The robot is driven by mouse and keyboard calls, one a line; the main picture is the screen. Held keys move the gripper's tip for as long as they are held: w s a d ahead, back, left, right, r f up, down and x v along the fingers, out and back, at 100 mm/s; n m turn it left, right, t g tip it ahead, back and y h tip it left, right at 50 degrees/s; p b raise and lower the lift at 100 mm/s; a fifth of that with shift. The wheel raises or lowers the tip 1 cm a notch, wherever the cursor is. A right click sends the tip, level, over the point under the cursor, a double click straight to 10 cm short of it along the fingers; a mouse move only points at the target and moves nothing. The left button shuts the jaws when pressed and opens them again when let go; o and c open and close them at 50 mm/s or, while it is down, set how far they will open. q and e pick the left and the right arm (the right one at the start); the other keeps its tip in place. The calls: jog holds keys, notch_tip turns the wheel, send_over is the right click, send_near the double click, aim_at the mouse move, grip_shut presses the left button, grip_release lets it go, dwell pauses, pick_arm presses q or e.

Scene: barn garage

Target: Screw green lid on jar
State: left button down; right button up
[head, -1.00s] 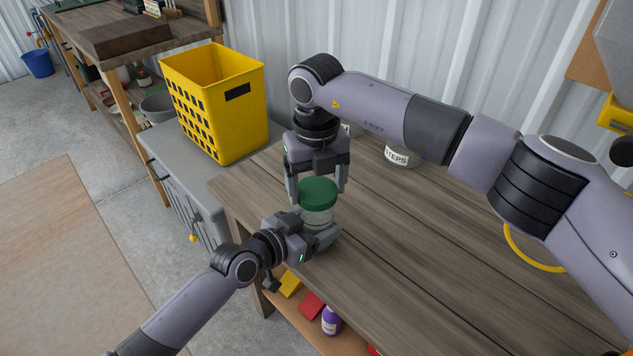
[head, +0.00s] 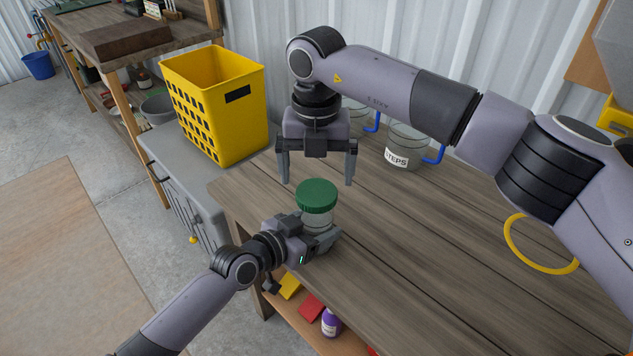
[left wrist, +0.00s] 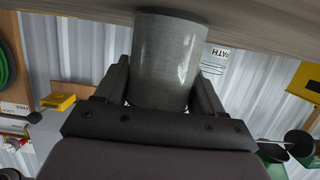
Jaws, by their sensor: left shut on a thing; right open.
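The green lid (head: 317,196) sits on top of the clear jar (head: 317,219) near the left end of the wooden workbench. How tightly it sits I cannot tell. My left gripper (head: 322,238) is shut around the lower part of the jar, which stands upright. In the left wrist view the jar (left wrist: 168,62) fills the space between the two fingers, and the lid is out of view. My right gripper (head: 317,180) is open and empty above and behind the lid, pointing down and apart from it.
Clear containers with blue handles, one labelled "STEPS" (head: 403,150), stand at the back of the bench. A yellow ring (head: 541,268) lies at the right. A yellow basket (head: 225,108) stands on a grey cabinet at the left. The bench (head: 400,235) right of the jar is clear.

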notch_tip(320, 180, up, 8)
dwell(0.4)
pick_arm(q)
jog(key=shift+c, duration=0.2)
grip_release()
jog(key=shift+s+a, duration=0.1)
jog(key=shift+v, duration=3.5)
pick_arm(e)
jog(key=shift+r, duration=0.3)
jog(key=shift+s, duration=0.1)
